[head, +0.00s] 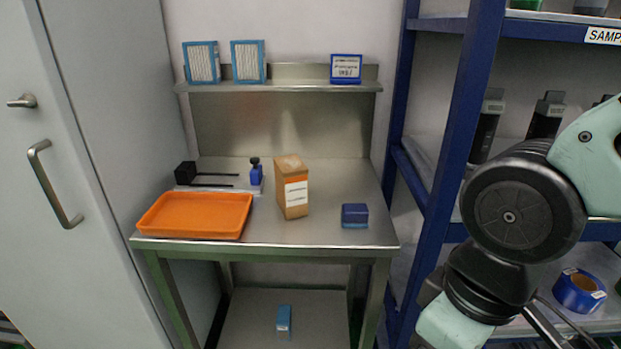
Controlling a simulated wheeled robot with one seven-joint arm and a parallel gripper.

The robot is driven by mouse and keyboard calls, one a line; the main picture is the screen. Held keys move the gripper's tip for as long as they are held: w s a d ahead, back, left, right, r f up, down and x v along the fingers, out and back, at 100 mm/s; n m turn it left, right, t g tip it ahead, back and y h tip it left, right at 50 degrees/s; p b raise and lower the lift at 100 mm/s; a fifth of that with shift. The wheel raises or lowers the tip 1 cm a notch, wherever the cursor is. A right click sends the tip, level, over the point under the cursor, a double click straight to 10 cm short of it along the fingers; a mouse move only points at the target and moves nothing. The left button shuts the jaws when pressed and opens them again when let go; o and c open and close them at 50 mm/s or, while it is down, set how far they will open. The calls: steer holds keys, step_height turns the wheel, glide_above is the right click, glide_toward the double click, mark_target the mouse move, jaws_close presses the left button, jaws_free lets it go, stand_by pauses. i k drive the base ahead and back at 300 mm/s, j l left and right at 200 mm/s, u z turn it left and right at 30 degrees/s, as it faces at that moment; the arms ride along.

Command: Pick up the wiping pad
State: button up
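A small blue block (355,215) with a darker lower part sits on the right side of the steel table, near its front edge. It looks most like the wiping pad, but I cannot tell for sure. Another small blue item (284,318) stands on the table's lower shelf. My arm is at the right of the head view, in front of the blue rack and clear of the table. My gripper itself cannot be made out in this view.
The steel table (320,235) holds an orange tray (195,215), an orange-brown box (291,187), a blue bottle (255,172) and a black item with rods (186,173). Filters (202,63) stand on the upper ledge. The blue rack (455,130) borders the right; a grey cabinet (110,120) borders the left.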

mark_target(353, 215)
steer(key=j+z, duration=0.15)
steer(key=z, duration=0.2)
steer(key=i+j+z, duration=0.1)
steer(key=z, duration=0.25)
steer(key=j+z, duration=0.3)
steer(key=j, duration=0.55)
steer(key=j+z, duration=0.25)
steer(key=j, duration=1.45)
